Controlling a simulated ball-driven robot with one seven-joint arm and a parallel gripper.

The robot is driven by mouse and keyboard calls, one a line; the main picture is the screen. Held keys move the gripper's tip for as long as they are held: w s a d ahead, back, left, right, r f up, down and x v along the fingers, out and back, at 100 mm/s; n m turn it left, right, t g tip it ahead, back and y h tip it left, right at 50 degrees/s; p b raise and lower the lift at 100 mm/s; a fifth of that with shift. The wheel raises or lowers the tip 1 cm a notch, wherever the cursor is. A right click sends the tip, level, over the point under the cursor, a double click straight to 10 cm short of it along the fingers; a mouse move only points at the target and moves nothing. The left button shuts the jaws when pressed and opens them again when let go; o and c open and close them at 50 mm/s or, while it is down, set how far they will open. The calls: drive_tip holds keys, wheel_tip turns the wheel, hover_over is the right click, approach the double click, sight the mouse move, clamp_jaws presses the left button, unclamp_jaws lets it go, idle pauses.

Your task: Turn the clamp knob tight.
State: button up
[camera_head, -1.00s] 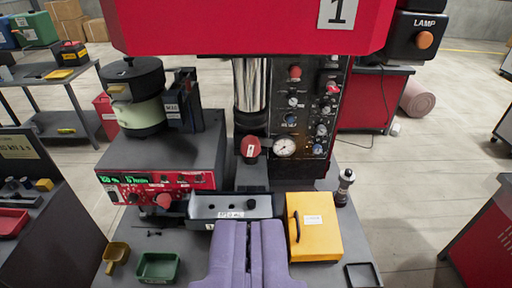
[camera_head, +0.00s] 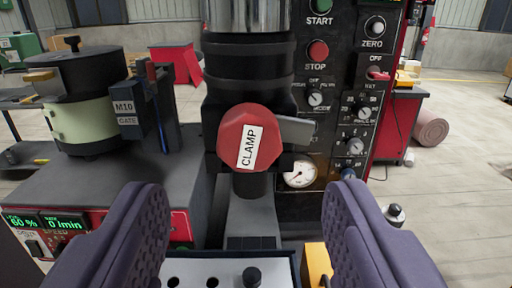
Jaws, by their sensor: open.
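The clamp knob (camera_head: 240,137) is a red, many-sided knob with a white label reading CLAMP, tilted on its face. It sits on the front of a black collar (camera_head: 247,75) below a shiny metal cylinder. A grey lever or tab sticks out to its right. My gripper (camera_head: 245,215) is open and empty, with its two purple padded fingers wide apart at the bottom of the view. The knob lies beyond and above the fingertips, between them in the picture, and neither finger appears to touch it.
A black control panel (camera_head: 335,75) with buttons, dials and a gauge (camera_head: 300,174) stands right of the knob. A bowl feeder (camera_head: 85,105) with an M10 GATE block (camera_head: 128,115) is at left. A grey box (camera_head: 190,270) and a yellow case (camera_head: 317,262) lie low between my fingers.

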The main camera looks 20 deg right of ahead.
sight(249, 149)
drive_tip(key=x, duration=0.5)
drive_tip(key=shift+w, duration=0.1)
drive_tip(key=c, duration=1)
drive_tip(key=shift+c, duration=0.2)
